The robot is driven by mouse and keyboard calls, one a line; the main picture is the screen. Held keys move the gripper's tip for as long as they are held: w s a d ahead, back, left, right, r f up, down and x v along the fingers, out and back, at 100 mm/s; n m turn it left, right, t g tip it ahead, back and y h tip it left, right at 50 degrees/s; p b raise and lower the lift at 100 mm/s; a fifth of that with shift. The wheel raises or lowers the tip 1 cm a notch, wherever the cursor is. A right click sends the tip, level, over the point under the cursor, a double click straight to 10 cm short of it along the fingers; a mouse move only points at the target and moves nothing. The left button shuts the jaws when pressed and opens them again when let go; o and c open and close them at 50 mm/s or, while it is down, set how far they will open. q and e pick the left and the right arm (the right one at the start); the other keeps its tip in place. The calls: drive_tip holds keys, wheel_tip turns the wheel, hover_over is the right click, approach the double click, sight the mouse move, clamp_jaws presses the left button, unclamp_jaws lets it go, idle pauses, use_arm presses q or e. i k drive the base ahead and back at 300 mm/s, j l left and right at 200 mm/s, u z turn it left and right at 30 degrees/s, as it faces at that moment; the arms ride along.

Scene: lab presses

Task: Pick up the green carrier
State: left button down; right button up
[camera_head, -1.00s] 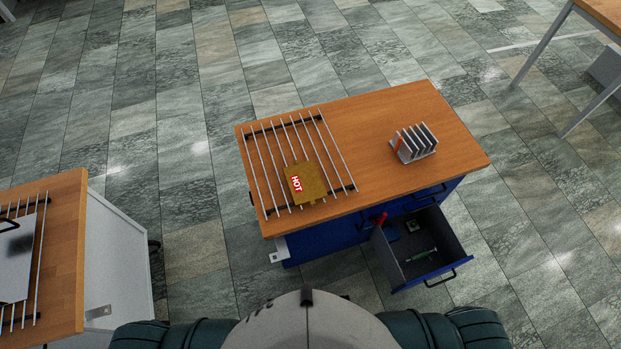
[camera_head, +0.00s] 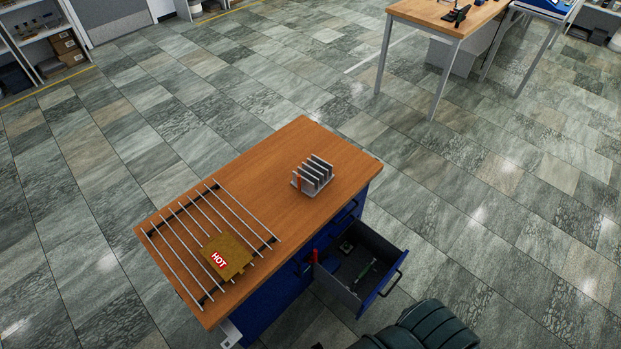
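I cannot make out a green carrier for certain. An open drawer (camera_head: 383,293) of the blue cabinet holds a thin greenish tool-like item (camera_head: 366,271) and a small dark square item (camera_head: 347,247). A yellow-brown plate marked HOT (camera_head: 236,250) lies on a rack of metal rods (camera_head: 180,240) at the left end of the wooden worktop. A small slotted metal holder (camera_head: 313,175) with upright grey plates and an orange part stands towards the right end. Neither gripper is in view.
The worktop (camera_head: 265,165) is bare between rack and holder. The open drawer juts out towards the lower right. Another wooden table (camera_head: 425,12) with grey legs stands at the back right, and shelves (camera_head: 45,45) at the back left. The tiled floor (camera_head: 480,200) between is clear.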

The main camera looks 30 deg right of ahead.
sight(369, 267)
drive_tip(key=z, duration=1.8)
